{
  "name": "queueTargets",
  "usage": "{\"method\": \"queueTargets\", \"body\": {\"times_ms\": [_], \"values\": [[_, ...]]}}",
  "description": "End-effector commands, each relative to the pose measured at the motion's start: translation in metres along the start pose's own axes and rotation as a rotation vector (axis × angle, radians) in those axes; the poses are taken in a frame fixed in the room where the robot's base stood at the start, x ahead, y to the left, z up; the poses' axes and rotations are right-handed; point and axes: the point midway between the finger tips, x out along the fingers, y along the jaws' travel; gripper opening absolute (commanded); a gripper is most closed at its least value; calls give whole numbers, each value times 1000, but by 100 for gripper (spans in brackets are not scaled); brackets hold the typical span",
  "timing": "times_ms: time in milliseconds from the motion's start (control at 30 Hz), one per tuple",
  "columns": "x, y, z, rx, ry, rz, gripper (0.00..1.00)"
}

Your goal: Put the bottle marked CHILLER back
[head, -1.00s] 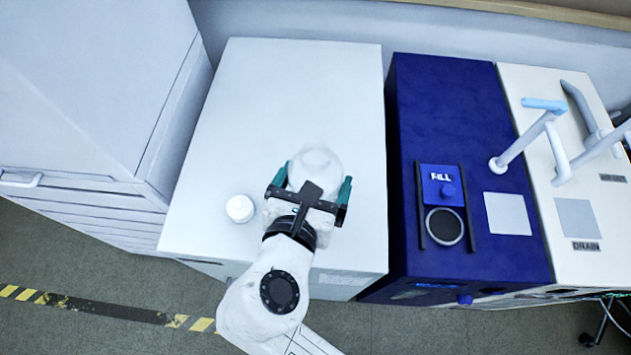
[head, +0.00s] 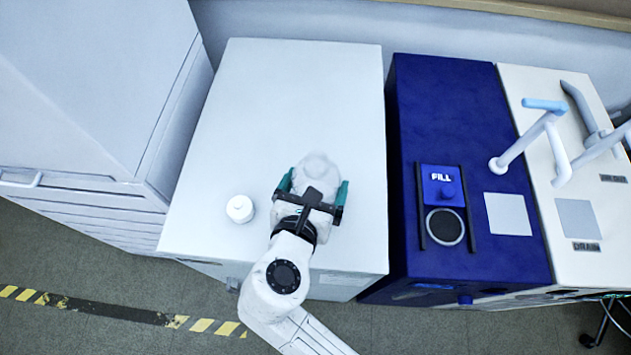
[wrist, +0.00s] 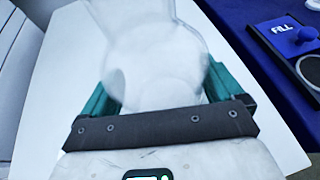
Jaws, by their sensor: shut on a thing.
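A whitish, translucent bottle (head: 317,172) is between the green fingers of my gripper (head: 314,186), above the white cabinet top (head: 300,85). The bottle also shows in the wrist view (wrist: 158,60), where it fills the space between the two fingers (wrist: 160,88). My gripper is shut on it. No CHILLER marking is readable on it in either view. Whether the bottle touches the cabinet top cannot be told. A small white round cap-like piece (head: 240,209) sits on the cabinet top, left of my gripper.
A blue unit (head: 455,110) marked FILL, with a round dark well (head: 444,227), stands right of the white cabinet. A cream unit (head: 545,85) marked DRAIN, with pipes, is further right. A tall white cabinet (head: 90,80) stands left. The back of the white top is clear.

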Motion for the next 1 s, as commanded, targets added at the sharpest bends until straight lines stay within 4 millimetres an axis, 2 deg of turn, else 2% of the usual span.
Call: {"method": "queueTargets", "body": {"times_ms": [67,367,467,800,1000], "values": [[0,0,0,0,0,0,100],[-1,0,3,2,-1,1,100],[-11,0,2,0,-1,2,100],[-78,1,2,0,0,4,100],[-108,0,2,0,0,2,100]]}}
